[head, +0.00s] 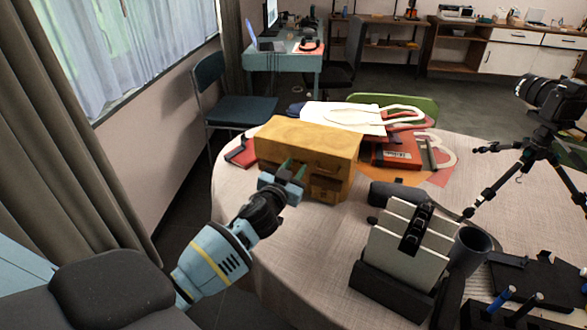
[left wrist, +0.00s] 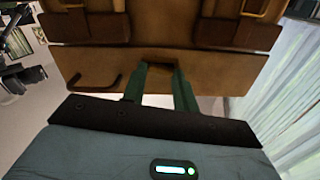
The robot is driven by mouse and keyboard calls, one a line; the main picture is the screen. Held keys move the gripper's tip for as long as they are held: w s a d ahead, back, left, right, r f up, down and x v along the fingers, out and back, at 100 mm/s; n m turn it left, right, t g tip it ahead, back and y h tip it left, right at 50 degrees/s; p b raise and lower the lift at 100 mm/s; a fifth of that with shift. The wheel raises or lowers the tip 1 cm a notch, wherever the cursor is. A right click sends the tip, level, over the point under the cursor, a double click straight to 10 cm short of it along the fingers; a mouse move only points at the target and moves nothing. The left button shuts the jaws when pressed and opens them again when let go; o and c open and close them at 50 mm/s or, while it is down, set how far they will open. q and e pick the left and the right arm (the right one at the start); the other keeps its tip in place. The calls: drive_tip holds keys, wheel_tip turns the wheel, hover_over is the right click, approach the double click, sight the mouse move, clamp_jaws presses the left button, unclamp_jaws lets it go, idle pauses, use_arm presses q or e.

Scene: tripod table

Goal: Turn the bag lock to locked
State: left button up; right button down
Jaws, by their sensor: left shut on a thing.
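The tan-brown bag (head: 307,143) stands upright on the round table (head: 235,205), near its far left side. My left gripper (head: 291,172) reaches the bag's front face, its green fingers at the face. In the left wrist view the bag (left wrist: 105,62) fills the top, and my left gripper (left wrist: 161,80) has its two fingers on either side of a small dark part, the bag lock (left wrist: 160,66). The gripper is shut on this lock. The fingers hide much of the lock, so its turn angle cannot be told. My right gripper is not in view.
Behind the bag lie a red book (head: 395,153) and a white tote (head: 342,117). The cloth left of the block is clear.

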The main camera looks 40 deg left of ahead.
use_arm(q)
drive_tip(key=m, duration=0.3)
drive_tip(key=shift+m, duration=0.3)
drive_tip(key=m+p, duration=0.1)
drive_tip(key=m, duration=0.3)
drive_tip(key=shift+d+f+m, duration=0.1)
drive_tip(key=shift+m, duration=0.2)
drive_tip(key=m, duration=0.4)
drive_tip(key=shift+f, duration=0.1)
drive_tip(key=shift+m+p, duration=0.4)
drive_tip(key=shift+m, duration=1.3)
drive_tip(key=o, duration=1)
